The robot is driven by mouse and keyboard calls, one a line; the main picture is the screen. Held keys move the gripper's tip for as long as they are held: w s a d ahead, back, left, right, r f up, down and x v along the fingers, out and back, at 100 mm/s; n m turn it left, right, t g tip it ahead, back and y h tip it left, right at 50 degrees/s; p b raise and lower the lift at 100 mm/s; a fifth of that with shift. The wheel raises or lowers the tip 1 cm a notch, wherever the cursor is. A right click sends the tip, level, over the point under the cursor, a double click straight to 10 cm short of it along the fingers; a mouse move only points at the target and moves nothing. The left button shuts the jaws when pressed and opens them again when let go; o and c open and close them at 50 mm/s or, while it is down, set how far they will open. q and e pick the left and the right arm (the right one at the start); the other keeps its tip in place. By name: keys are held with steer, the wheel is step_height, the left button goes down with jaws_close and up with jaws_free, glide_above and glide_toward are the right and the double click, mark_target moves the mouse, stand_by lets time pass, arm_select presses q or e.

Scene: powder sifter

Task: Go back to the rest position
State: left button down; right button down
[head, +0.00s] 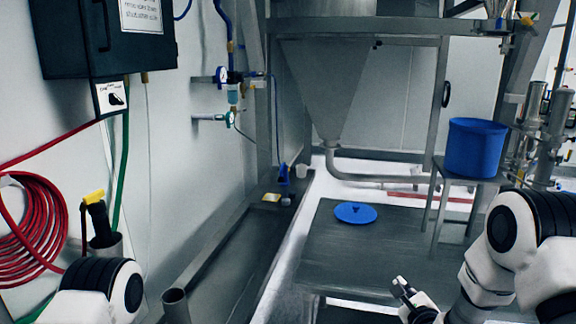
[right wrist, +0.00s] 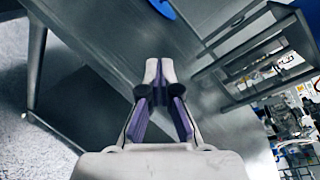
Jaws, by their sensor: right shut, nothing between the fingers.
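My right gripper (head: 403,288) is low at the right of the head view, near the front of the grey metal table (head: 330,245). In the right wrist view the right gripper (right wrist: 160,72) has its fingertips close together, with nothing held between them. It is apart from the round blue lid (head: 355,212), which lies flat on the table; the lid's edge also shows at the top of the wrist view (right wrist: 164,8). Only a rounded part of my left arm shows at the lower left of the head view. My left gripper is out of sight.
A blue bucket (head: 475,147) stands on a metal stand right of the table. A steel hopper (head: 325,85) is behind. A red coiled hose (head: 38,232) hangs at the left wall. A metal ledge with small items runs along that wall. The table around the lid is clear.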

steer(key=s+a+f+n+g, duration=0.2)
steer(key=s+f+n+g, duration=0.7)
steer(key=s+f, duration=1.35)
steer(key=s+f+n+g, duration=0.2)
steer(key=s+n+g, duration=0.5)
steer(key=s+n, duration=1)
steer(key=shift+s+a+f+n, duration=0.2)
steer(key=shift+s+f+n, duration=0.15)
steer(key=shift+s, duration=0.65)
